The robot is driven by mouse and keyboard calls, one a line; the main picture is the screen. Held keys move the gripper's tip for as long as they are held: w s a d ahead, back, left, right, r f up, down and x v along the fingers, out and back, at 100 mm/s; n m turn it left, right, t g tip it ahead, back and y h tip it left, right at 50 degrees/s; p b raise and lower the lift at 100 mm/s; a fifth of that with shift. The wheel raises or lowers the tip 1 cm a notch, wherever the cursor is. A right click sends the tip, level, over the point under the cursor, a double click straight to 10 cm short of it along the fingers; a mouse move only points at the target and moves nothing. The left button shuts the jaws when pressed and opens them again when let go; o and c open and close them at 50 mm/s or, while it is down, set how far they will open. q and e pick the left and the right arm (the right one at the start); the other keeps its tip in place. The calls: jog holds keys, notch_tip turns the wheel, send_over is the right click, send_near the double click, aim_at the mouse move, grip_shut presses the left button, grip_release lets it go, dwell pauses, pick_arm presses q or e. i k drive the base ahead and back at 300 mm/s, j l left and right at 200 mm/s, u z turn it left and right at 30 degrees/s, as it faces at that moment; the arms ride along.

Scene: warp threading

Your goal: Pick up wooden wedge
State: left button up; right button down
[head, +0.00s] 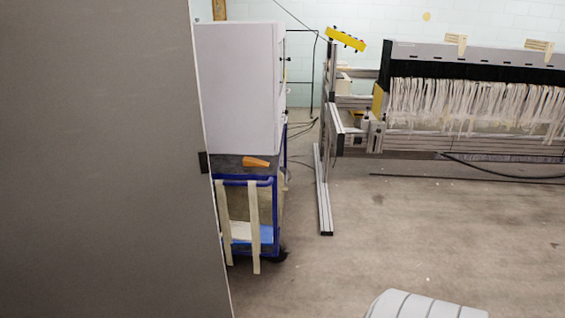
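A small orange-brown wooden wedge (256,162) lies on the dark top of a blue-framed cart (262,182), near its front edge and just in front of a white cabinet. It is small in the head view and some way off. Neither of my grippers is in the head view.
A large grey-brown panel (100,160) fills the left side and partly hides the cart. The white cabinet (240,90) stands on the cart. A warp-threading machine (470,100) with hanging white threads is at the back right, with cables nearby. Open floor (400,240) lies in the middle.

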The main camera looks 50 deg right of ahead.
aim_at(248, 161)
jog(key=z, duration=1.55)
jog(key=i+l, duration=0.2)
jog(key=i, duration=0.25)
jog(key=i+l, duration=0.2)
jog(key=i, duration=0.3)
jog(key=z, duration=0.05)
